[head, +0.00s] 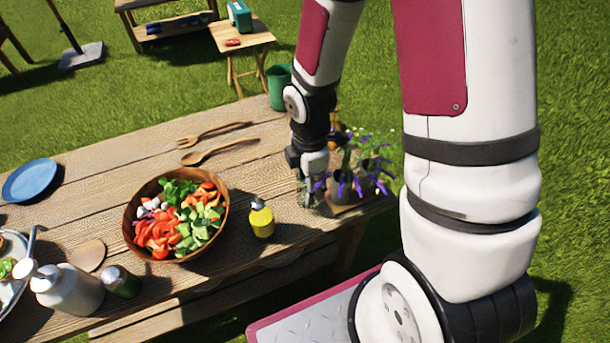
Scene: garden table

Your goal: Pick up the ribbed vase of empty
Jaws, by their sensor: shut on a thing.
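My gripper (309,190) reaches down at the right end of the wooden table, just left of a group of plants. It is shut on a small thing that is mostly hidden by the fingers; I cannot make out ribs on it. Right beside it, a greyish pot (345,188) holds a plant with purple flowers (367,166). An orange-yellow thing (340,137) shows partly behind the leaves. I cannot tell for sure which of these is the ribbed vase.
A yellow bottle (261,219) and a wooden salad bowl (132,232) stand left of the gripper. Wooden utensils (215,150) lie farther back. A blue plate (30,180) and pump bottle (75,290) are at the left. A green bin (278,87) stands beyond the table.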

